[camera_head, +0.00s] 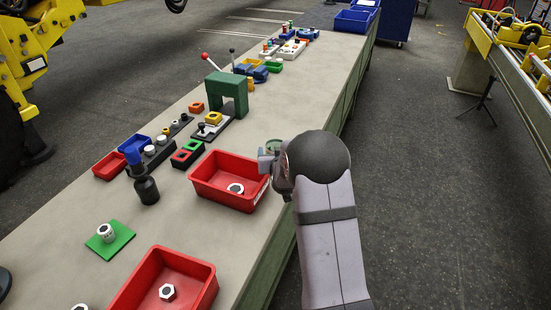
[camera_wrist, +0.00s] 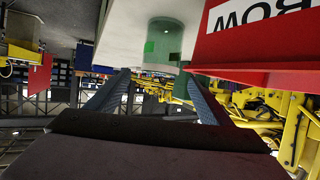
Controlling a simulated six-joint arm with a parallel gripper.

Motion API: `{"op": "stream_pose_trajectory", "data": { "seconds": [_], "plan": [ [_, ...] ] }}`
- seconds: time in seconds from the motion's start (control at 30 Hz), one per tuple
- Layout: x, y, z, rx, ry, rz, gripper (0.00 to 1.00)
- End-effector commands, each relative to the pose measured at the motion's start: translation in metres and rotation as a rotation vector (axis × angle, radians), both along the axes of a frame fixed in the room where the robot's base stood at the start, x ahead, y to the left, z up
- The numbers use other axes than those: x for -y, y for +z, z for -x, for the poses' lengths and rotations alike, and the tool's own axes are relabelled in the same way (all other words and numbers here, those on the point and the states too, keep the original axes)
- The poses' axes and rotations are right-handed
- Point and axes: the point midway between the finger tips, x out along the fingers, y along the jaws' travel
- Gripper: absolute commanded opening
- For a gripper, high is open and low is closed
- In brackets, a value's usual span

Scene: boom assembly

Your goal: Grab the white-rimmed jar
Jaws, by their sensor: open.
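My gripper (camera_wrist: 157,84) is open, with one finger at each side of the wrist view and nothing clamped between them. In the head view my gripper (camera_head: 267,160) is at the table's right edge, beside a red bin. A green, partly see-through jar (camera_wrist: 164,42) stands ahead of the fingers in the wrist view, in line with the gap between them. In the head view only the round green top of the jar (camera_head: 273,145) shows; my gripper hides the rest.
The red bin (camera_head: 210,190) with a nut stands close left of my gripper; its wall (camera_wrist: 260,75) fills the wrist view's upper right. Another red bin (camera_head: 203,283) is nearer. A dark bottle (camera_head: 147,188) and a green press (camera_head: 227,90) stand farther left and back.

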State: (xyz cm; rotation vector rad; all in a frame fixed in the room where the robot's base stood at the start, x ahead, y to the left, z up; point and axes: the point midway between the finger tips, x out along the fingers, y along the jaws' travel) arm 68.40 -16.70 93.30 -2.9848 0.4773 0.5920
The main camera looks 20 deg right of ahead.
Motion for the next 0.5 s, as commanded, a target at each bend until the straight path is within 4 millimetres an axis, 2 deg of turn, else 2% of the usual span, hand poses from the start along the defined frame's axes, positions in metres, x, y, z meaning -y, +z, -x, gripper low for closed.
{"op": "stream_pose_trajectory", "data": {
  "seconds": [0.17,0.5],
  "plan": [
    [0.000,-0.003,-0.002,-0.001,0.001,-0.001,0.74],
    [0.005,-0.010,-0.018,-0.001,0.001,0.000,0.74]
  ]
}}
